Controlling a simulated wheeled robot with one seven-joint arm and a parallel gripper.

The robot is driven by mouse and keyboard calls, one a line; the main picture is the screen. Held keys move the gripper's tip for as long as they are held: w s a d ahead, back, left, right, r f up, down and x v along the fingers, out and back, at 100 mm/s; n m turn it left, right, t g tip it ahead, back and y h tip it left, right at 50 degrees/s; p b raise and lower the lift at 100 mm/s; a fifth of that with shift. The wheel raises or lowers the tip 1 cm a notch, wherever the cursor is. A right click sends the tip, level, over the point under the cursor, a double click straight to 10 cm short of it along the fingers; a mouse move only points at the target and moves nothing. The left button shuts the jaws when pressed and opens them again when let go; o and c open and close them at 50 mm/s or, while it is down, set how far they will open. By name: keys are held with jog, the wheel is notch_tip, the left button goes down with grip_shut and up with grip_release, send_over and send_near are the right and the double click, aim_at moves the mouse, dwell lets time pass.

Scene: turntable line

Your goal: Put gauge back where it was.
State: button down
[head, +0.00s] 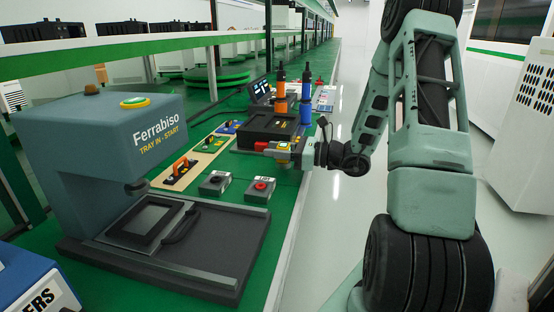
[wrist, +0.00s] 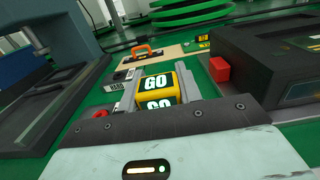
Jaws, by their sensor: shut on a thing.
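The gauge (wrist: 155,84) is a yellow block with a dark face reading "GO". In the wrist view it sits between the two grey fingers of my gripper (wrist: 160,82), which is shut on it. In the head view my gripper (head: 284,149) is over the right side of the green bench, beside the front right of a black fixture; the yellow of the gauge (head: 283,145) shows small there. I cannot tell whether the gauge touches the bench. No empty place for the gauge is clearly visible.
A grey Ferrabiso press (head: 110,130) stands at the front left. Two button boxes (head: 214,183) (head: 258,190) and a board with an orange handle (head: 182,167) lie near my gripper. The black fixture (wrist: 275,60) with a red block (wrist: 219,70) is close at right. Orange and blue drivers stand behind.

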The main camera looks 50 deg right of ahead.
jog(key=shift+f, duration=0.95)
jog(key=c, duration=1)
grip_release()
jog(key=shift+f, duration=0.1)
jog(key=shift+o, duration=0.2)
jog(key=p+v, duration=0.1)
jog(key=v, duration=1.1)
